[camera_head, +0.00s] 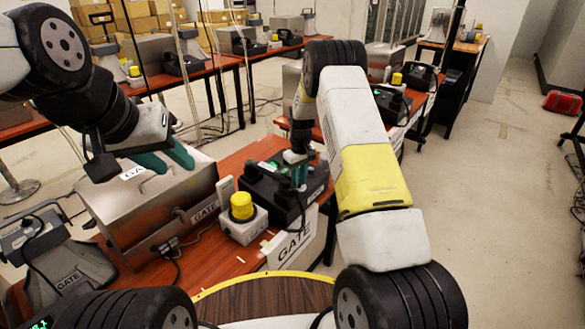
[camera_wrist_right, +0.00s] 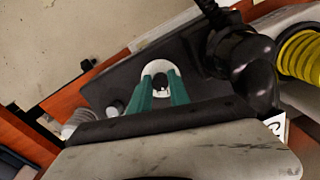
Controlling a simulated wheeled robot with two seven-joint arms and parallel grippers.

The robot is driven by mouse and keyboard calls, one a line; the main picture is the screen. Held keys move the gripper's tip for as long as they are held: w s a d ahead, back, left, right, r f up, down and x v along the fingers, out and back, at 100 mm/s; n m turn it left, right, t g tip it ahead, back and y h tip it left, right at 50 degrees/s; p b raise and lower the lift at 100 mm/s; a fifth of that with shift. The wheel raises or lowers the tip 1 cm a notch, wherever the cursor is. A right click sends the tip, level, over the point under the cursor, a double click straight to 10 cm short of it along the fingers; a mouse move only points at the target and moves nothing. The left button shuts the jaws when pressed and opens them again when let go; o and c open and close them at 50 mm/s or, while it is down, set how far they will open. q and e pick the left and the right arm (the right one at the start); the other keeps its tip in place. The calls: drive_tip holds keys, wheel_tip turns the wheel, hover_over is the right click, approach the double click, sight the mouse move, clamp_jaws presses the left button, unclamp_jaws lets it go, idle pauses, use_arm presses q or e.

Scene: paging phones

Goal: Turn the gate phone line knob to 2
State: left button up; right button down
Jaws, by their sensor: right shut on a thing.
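The gate phone is a black box (camera_head: 262,187) with a small green display, on the red-brown table behind the white "GATE" sign (camera_head: 293,241). My right gripper (camera_head: 299,184) points down onto its top. In the right wrist view, the teal fingers (camera_wrist_right: 158,92) are shut on the dark line knob (camera_wrist_right: 158,81), which sits in a round white dial (camera_wrist_right: 157,67). The fingers cover part of the dial, and I cannot read the knob's setting. My left gripper (camera_head: 177,166) hangs above the metal case, its teal fingers apart and empty.
A yellow-topped white beacon (camera_head: 242,207) stands left of the phone. A metal case (camera_head: 150,205) stands left of that. A grey device marked "GATE" (camera_head: 68,265) is at the far left. Other tables with similar phones stand behind.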

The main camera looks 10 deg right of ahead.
drive_tip(key=shift+w+r, duration=0.1)
drive_tip(key=c, duration=1.2)
unclamp_jaws()
drive_tip(key=shift+c, duration=0.2)
drive_tip(key=shift+d+r, duration=0.1)
drive_tip(key=shift+r, duration=3.75)
drive_tip(key=shift+r, duration=0.1)
drive_tip(key=s+r+m+t+y, duration=0.1)
drive_tip(key=s+r+t, duration=0.1)
drive_tip(key=s+r, duration=0.7)
drive_tip(key=s+r+m+t, duration=0.15)
drive_tip(key=s+r, duration=0.35)
drive_tip(key=r, duration=0.8)
drive_tip(key=s+r+m+t, duration=0.1)
drive_tip(key=s+r, duration=0.1)
drive_tip(key=s, duration=0.9)
drive_tip(key=s+r+m+t+y, duration=0.1)
drive_tip(key=s+r+m, duration=0.1)
drive_tip(key=s, duration=1)
drive_tip(key=shift+d+r+t, duration=0.2)
drive_tip(key=shift+r+t, duration=0.15)
drive_tip(key=shift+r, duration=0.3)
